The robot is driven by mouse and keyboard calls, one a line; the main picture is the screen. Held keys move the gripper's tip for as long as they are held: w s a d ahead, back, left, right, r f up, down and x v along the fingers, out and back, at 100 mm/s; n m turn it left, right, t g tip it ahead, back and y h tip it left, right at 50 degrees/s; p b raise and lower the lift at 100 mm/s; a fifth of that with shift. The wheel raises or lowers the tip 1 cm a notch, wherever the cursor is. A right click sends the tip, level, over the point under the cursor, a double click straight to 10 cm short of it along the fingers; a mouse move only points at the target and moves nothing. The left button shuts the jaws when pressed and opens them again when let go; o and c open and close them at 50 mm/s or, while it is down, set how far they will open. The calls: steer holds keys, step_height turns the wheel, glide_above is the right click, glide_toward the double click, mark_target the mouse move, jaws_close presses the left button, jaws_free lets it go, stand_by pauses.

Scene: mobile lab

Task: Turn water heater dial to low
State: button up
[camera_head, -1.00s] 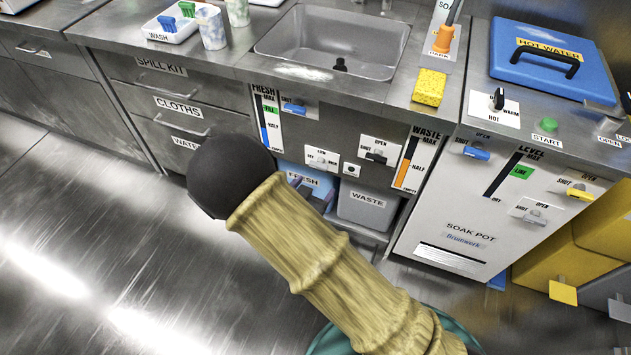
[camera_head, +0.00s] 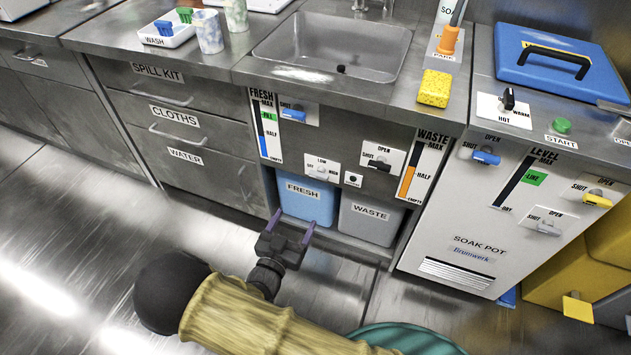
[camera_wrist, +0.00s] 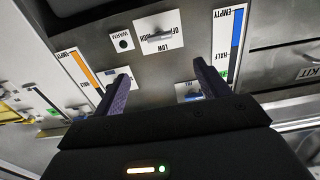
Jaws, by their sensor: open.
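The water heater dial (camera_head: 322,172) is a small grey knob on a white plate marked LOW, HIGH and a left-hand position that reads as OFF. It is on the steel panel below the sink, above the blue FRESH bin. It also shows upside down in the wrist view (camera_wrist: 158,38), ahead of and between my fingers. Which mark it points to is too small to tell. My gripper (camera_head: 290,226) has two purple fingers, open and empty, low in front of the FRESH bin and apart from the dial. The fingers also show in the wrist view (camera_wrist: 162,72).
A small WARM plate with a black round spot (camera_head: 353,179) is just right of the dial. A black-handled valve (camera_head: 380,163) and a blue-handled valve (camera_head: 295,112) are nearby. The FRESH bin (camera_head: 306,200) and WASTE bin (camera_head: 368,220) stand below. Floor on the left is clear.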

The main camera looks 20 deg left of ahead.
mark_target(318, 177)
steer(key=w+b, duration=0.1)
steer(key=w, duration=0.3)
steer(key=w+b, duration=0.1)
steer(key=w, duration=0.4)
steer(key=w+d+b, duration=0.1)
steer(key=w+b, duration=0.1)
steer(key=w, duration=0.3)
steer(key=shift+w+d+f, duration=0.1)
steer(key=shift+w+f, duration=0.05)
steer(key=shift+w, duration=0.55)
steer(key=shift+c, duration=0.2)
steer(key=c, duration=0.9)
